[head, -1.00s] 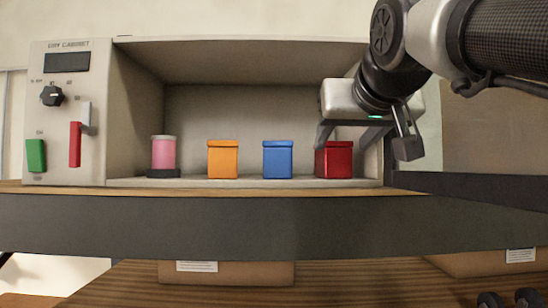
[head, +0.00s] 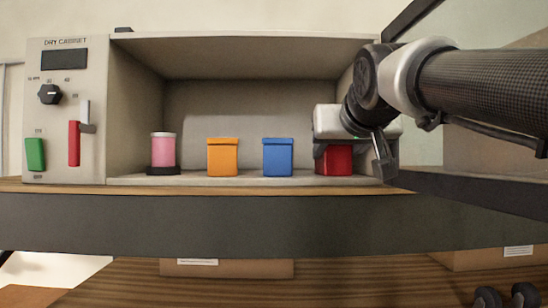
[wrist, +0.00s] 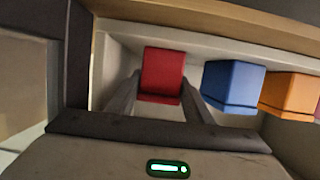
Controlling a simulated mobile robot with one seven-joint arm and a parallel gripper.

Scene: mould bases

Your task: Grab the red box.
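The red box (head: 334,162) stands on the cabinet floor at the right end of the row, partly hidden by my gripper in the head view. My gripper (head: 352,158) is inside the front of the cabinet, at the box. In the wrist view the red box (wrist: 163,72) lies between the two spread fingers of my gripper (wrist: 160,100), one on each side.
A blue box (head: 278,157) stands left of the red box, then an orange box (head: 223,158) and a pink cylinder on a black base (head: 163,152). The dry cabinet (head: 240,60) has a right side wall close to my gripper. Its control panel (head: 66,115) is at the left.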

